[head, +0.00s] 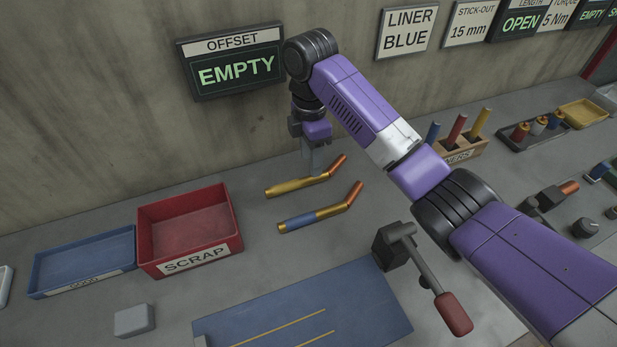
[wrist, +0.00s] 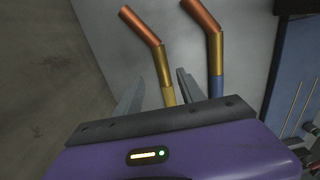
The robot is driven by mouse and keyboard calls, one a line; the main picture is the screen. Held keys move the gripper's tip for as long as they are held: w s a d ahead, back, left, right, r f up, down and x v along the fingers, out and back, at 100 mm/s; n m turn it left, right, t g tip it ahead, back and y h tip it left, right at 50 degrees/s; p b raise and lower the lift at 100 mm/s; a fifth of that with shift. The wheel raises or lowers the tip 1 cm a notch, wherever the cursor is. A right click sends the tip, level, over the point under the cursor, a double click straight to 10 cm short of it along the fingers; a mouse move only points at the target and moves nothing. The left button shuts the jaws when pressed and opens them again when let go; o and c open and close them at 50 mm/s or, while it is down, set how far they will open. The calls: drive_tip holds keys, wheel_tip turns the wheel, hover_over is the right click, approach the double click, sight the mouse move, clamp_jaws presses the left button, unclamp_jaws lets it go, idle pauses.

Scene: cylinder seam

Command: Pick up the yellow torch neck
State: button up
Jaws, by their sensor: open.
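The yellow torch neck (head: 287,187) lies on the bench below the wall, a brass tube with a yellow band and a bent copper end. In the wrist view the yellow torch neck (wrist: 159,60) runs between my open fingers, its yellow band close to the gripper body. A second torch neck with a blue band (head: 315,217) lies beside it, nearer the front. In the wrist view it is just right of my right finger. My gripper (head: 312,165) is open and points down over the yellow neck. I cannot tell its exact height above the neck.
A red SCRAP bin (head: 190,230) and a blue tray (head: 82,262) stand to the left. A blue mat (head: 310,312) lies in front, with a red-handled lever fixture (head: 425,275) to its right. A wooden liner rack (head: 459,150) stands at the back right. The wall is close behind.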

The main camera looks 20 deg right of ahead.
sight(310, 177)
drive_tip(key=shift+s+a+f, duration=0.15)
drive_tip(key=shift+s+f, duration=0.05)
drive_tip(key=shift+f, duration=0.65)
wheel_tip(310, 177, down, 3)
drive_tip(key=shift+s+f+p, duration=0.1)
drive_tip(key=shift+s+p, duration=0.05)
drive_tip(key=shift+p, duration=0.15)
clamp_jaws()
